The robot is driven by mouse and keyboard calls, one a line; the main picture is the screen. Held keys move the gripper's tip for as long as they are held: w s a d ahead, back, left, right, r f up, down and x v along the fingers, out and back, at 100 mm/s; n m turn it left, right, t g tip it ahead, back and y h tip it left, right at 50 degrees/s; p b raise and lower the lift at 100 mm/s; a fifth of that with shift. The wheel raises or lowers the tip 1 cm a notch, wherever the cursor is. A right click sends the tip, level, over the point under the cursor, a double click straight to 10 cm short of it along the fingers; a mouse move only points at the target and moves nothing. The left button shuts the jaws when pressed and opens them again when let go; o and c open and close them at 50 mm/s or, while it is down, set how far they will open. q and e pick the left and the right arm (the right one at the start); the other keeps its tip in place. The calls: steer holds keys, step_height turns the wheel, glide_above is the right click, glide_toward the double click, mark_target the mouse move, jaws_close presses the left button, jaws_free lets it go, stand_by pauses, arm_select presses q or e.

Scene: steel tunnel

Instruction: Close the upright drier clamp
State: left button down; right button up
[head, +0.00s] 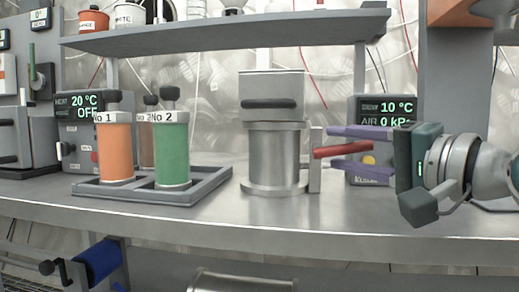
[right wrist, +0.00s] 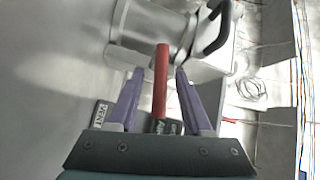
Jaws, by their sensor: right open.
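The upright drier (head: 275,155) is a steel cylinder on a round foot, with a box-shaped top and a dark handle. Its clamp has a grey upright post (head: 315,160) at the drier's right side and a red lever (head: 341,151) sticking out to the right, nearly level. My right gripper (head: 333,150) is open, its purple fingers above and below the lever in the head view. In the right wrist view the red lever (right wrist: 161,85) lies between the two fingers, with gaps visible on both sides. My left gripper is out of view.
A tray (head: 210,190) left of the drier holds an orange column (head: 115,150), a green column (head: 172,152) and a brown one behind. A display unit (head: 370,115) stands behind my right gripper. A shelf (head: 225,35) spans above. The bench front is clear.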

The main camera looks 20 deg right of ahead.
steer(key=shift+c, duration=0.2)
jaws_close()
stand_by(1.3)
